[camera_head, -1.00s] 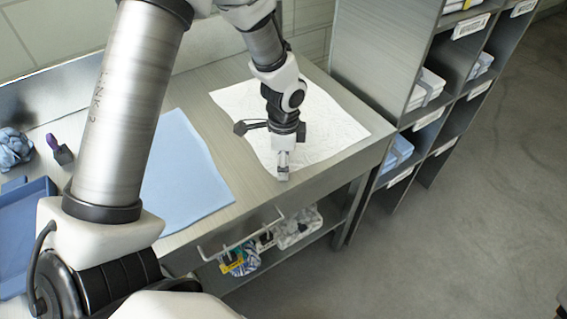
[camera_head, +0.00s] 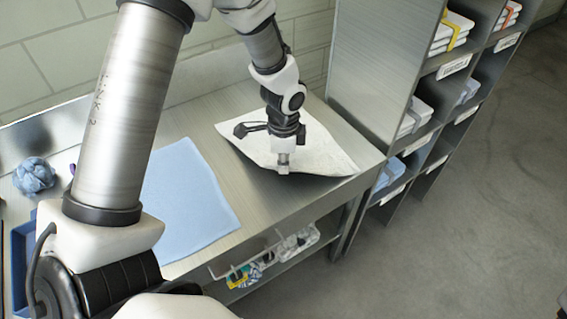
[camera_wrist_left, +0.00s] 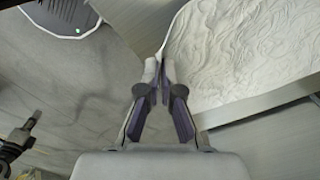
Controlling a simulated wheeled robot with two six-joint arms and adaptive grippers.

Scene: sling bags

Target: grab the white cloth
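The white cloth (camera_head: 324,148) lies on the steel table, with its front edge lifted and bent up where my left gripper holds it. My left gripper (camera_head: 283,164) points down at the near edge of the cloth. In the left wrist view the cloth (camera_wrist_left: 255,50) looks wrinkled and hangs from the fingertips (camera_wrist_left: 160,68), which are shut on its edge. My right gripper cannot be made out in the head view.
A light blue cloth (camera_head: 190,200) lies flat on the table to the left. A crumpled blue cloth (camera_head: 34,176) and a blue tray (camera_head: 18,255) are at far left. A shelf rack (camera_head: 395,75) stands to the right.

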